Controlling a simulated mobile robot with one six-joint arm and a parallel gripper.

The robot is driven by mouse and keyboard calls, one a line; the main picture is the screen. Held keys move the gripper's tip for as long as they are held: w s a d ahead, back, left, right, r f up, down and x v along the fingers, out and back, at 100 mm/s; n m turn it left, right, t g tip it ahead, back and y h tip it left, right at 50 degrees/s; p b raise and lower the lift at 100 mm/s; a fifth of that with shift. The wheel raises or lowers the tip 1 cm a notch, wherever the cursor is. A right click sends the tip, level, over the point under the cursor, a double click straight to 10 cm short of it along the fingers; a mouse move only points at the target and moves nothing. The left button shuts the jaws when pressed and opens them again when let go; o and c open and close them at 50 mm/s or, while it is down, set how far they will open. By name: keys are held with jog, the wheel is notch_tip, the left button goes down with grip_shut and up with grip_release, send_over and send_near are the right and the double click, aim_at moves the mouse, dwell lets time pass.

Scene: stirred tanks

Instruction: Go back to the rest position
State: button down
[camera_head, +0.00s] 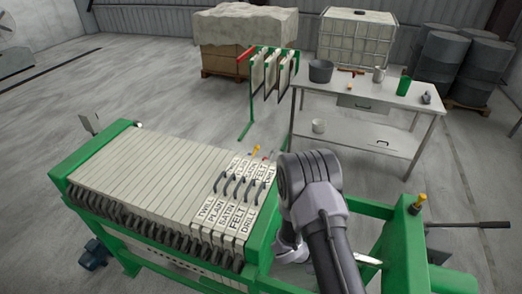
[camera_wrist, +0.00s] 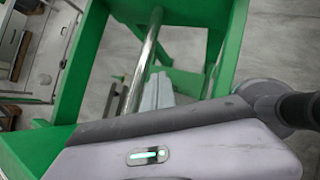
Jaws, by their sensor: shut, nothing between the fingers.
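My gripper (camera_wrist: 157,92) shows in the wrist view as two pale fingers lying together, with nothing between them. They are over the open part of a green frame, beside its metal bars. In the head view my arm hangs over the right part of the green filter press (camera_head: 96,152), just right of its plate pack. Most of my gripper is hidden there behind the arm. The press holds a row of pale plates (camera_head: 150,170). The plates at its right end carry dark handles and the labels TWILL, PLAIN, SATIN, FELT and DRILL.
A green rack (camera_head: 246,130) with hanging framed sheets stands behind the press. A worktable (camera_head: 385,94) holds a dark bucket (camera_head: 320,71) and a green cup (camera_head: 404,85). A dark lever (camera_head: 468,225) sticks out at the right. Open floor (camera_head: 90,75) lies to the left.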

notch_tip(320, 180, up, 11)
jog(key=s+d+m+g+b, duration=0.1)
jog(key=s+d+m+b, duration=0.1)
jog(key=m+b, duration=0.95)
jog(key=s+a+r+m+t+y+b, duration=0.3)
jog(key=s+a+m+y+b, duration=0.6)
jog(key=s+b, duration=0.7)
jog(key=a+m+t+b, duration=0.1)
jog(key=a+m, duration=0.1)
jog(key=a, duration=0.2)
jog(key=shift+s+a+m+y, duration=0.3)
jog(key=shift+s+a+m, duration=0.05)
jog(key=shift+s+a, duration=0.05)
jog(key=shift+f, duration=0.1)
